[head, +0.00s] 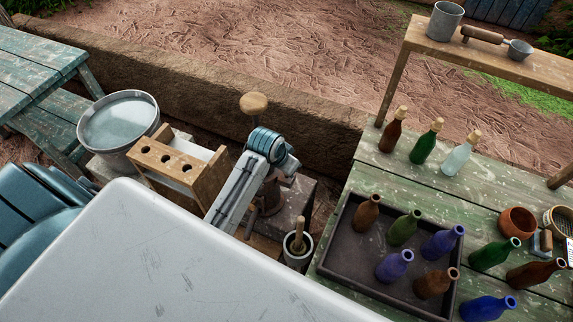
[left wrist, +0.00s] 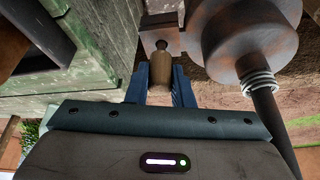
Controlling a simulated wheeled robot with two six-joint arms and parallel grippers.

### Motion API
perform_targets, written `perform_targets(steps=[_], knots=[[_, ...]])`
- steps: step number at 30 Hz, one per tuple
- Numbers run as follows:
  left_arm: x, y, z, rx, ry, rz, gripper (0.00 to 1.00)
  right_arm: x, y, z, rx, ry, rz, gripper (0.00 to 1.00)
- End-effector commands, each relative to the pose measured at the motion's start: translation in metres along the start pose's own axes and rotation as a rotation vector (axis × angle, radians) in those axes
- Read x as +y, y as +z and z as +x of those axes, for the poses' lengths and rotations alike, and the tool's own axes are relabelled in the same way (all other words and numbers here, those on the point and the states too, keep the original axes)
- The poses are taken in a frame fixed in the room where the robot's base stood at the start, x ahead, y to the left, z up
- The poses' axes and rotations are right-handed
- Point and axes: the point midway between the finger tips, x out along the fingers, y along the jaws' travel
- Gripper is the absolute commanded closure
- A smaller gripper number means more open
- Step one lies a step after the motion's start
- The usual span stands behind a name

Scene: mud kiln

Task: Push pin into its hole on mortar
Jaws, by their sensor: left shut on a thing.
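My left gripper (left wrist: 160,84) is shut on the pin (left wrist: 160,68), a brown wooden grip with a dark rounded end. The pin's dark end points at a rusty bracket (left wrist: 153,40) on the side of the dark round metal body (left wrist: 238,38), which I take for the mortar. Whether the end touches the bracket or sits in a hole cannot be told. In the head view the rusty metal device (head: 268,196) stands on a dark block, partly hidden behind my left arm, with a wooden knob (head: 253,103) above it. My right gripper is not in view.
A wooden rack with holes (head: 172,165) and a metal basin (head: 120,122) stand left of the arm. A pale cup with a stick (head: 297,255) stands at the front. At right, a dark tray (head: 345,245) of bottles lies on a green table (head: 485,208).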

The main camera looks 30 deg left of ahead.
Motion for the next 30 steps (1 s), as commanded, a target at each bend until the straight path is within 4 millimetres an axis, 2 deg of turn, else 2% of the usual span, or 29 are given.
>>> perform_targets(steps=[24,25,28,30], knots=[[0.0,0.008,0.019,0.0,0.0,0.0,0.96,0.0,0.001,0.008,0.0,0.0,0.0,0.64],[0.0,0.008,0.019,0.001,0.0,0.0,0.77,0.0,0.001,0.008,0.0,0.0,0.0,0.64],[0.0,0.008,0.019,0.001,0.0,0.0,0.58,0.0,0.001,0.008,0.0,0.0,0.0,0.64],[0.0,0.008,0.018,0.001,0.0,0.0,0.54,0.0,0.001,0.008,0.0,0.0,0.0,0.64]])
